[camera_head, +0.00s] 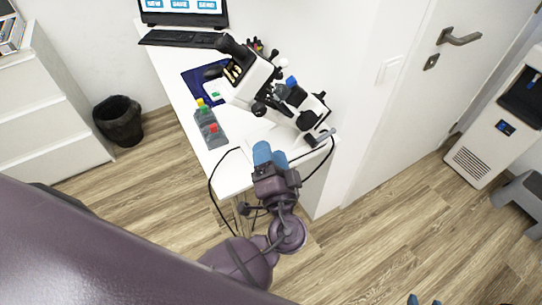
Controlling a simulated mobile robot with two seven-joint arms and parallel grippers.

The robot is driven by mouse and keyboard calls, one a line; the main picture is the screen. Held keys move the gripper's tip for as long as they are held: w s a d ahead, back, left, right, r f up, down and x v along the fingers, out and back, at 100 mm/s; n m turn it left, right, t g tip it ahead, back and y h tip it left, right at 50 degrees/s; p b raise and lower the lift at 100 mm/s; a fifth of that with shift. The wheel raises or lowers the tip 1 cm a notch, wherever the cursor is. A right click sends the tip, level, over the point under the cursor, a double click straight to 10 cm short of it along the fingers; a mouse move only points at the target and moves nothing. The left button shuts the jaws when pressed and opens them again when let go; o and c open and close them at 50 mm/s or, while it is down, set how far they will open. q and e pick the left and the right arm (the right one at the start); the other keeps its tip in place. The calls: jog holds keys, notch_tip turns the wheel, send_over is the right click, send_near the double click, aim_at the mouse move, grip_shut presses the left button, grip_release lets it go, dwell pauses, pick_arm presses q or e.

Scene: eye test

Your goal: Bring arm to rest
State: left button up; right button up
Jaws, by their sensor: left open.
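My left gripper (270,154), dark purple with blue fingertips, is at the near end of the white desk (239,176). It is open, and I see nothing between its fingers. Its arm comes up from the lower left. The gripper is in front of the microscope (262,82), apart from it as far as I can tell. The rest of that gripper is out of view.
Black cables (212,186) hang near my gripper. A bin (119,121) stands left. Open floor (390,230) lies right, before the door (425,100).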

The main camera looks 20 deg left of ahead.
jog(key=shift+w, duration=0.1)
pick_arm(q)
notch_tip(320, 180, down, 11)
jog(key=w+m+g+h, duration=0.2)
jog(key=g+h, duration=0.1)
jog(key=h, duration=0.8)
jog(key=s+a+f+n+g, duration=0.3)
jog(key=s+a+f+n, duration=0.3)
jog(key=s+a+f, duration=0.3)
jog(key=shift+s+a, duration=2.25)
jog(key=shift+s, duration=0.75)
jog(key=shift+f, duration=0.1)
pick_arm(e)
jog(key=shift+a, duration=0.1)
